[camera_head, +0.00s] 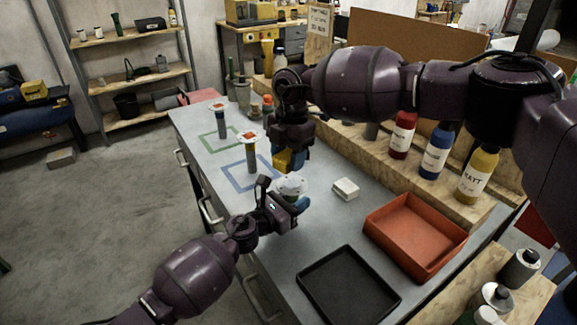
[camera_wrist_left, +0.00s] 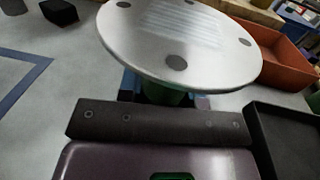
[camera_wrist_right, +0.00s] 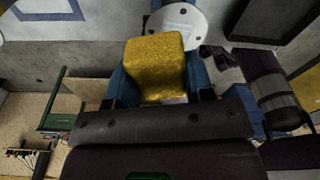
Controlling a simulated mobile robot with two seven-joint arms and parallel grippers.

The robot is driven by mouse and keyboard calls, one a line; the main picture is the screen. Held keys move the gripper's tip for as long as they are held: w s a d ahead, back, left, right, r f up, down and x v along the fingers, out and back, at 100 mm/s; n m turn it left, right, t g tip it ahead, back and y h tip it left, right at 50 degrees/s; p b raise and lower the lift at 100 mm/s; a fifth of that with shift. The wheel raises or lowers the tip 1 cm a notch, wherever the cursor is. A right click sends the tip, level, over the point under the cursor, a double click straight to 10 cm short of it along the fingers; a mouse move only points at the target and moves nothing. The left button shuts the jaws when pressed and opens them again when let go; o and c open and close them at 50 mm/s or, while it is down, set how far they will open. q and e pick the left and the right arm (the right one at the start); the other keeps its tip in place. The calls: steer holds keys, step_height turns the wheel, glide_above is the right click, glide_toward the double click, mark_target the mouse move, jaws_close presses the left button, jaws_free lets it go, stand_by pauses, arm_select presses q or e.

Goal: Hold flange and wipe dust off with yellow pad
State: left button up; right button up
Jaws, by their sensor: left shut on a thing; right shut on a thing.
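The flange is a pale round disc (camera_head: 291,185) with dark holes. It fills the top of the left wrist view (camera_wrist_left: 150,40), where a faint streaked pale patch shows on its face and a green stem under it. My left gripper (camera_head: 297,204) is shut on the flange from below, and the disc faces up. My right gripper (camera_head: 291,158) is shut on the yellow pad (camera_head: 282,161), just above the disc. In the right wrist view the pad (camera_wrist_right: 156,66) sits between blue fingertips, with the flange (camera_wrist_right: 178,24) beyond. I cannot tell whether pad and disc touch.
A black tray (camera_head: 312,283) and an orange-red tray (camera_head: 375,226) lie on the grey bench to the right. A small white block (camera_head: 345,187) lies nearby. Bottles (camera_head: 437,150) line the back ledge.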

steer(key=shift+r, duration=2.05)
arm_select(q)
steer(key=o, duration=1.1)
steer(key=shift+a, duration=0.15)
steer(key=v, duration=1.1)
steer(key=shift+s+a, duration=0.15)
steer(key=shift+s, duration=0.15)
steer(key=shift+s+a, duration=0.1)
